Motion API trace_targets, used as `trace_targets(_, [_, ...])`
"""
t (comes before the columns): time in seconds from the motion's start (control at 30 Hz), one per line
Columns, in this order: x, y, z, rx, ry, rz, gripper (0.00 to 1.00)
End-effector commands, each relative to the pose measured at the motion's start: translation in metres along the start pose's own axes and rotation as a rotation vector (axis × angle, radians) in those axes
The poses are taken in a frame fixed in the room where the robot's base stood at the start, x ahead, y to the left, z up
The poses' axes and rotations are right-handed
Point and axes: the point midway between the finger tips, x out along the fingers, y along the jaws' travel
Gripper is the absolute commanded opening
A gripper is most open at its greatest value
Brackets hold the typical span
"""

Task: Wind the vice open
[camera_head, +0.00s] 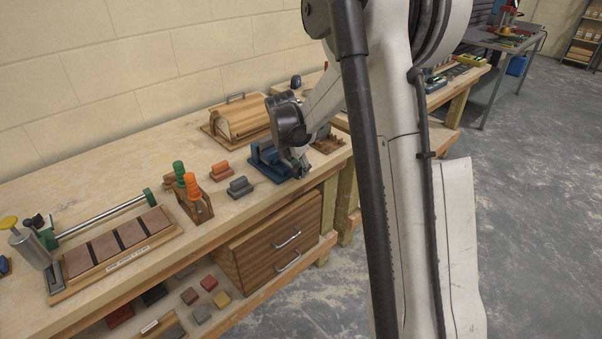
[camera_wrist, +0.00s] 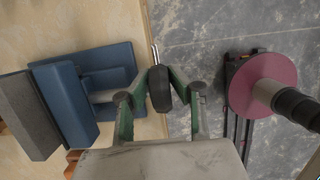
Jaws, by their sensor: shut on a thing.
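The blue vice (camera_head: 268,158) stands at the front edge of the wooden workbench, and it fills the left of the wrist view (camera_wrist: 118,58). My gripper (camera_head: 302,168) is at the vice's front right side. In the wrist view its green fingers (camera_wrist: 160,97) are shut on a dark handle grip (camera_wrist: 159,88), one finger on each side. A thin metal rod shows at the far end of the grip. The join between grip and vice is not clear, and my wrist hides part of the vice in the head view.
A wooden bread-bin-like box (camera_head: 238,118) stands behind the vice. Grey (camera_head: 240,187) and orange (camera_head: 221,171) blocks and a rack of orange- and green-handled tools (camera_head: 194,196) stand to its left. A drawer cabinet (camera_head: 275,243) is below. Open floor (camera_head: 325,305) lies in front.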

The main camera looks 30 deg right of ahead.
Motion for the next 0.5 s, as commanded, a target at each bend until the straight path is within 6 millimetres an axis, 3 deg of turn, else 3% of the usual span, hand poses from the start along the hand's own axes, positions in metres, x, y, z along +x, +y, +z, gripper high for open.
trace_targets(0.5, [0.0005, 0.0043, -0.0057, -0.006, -0.495, 0.008, 0.00])
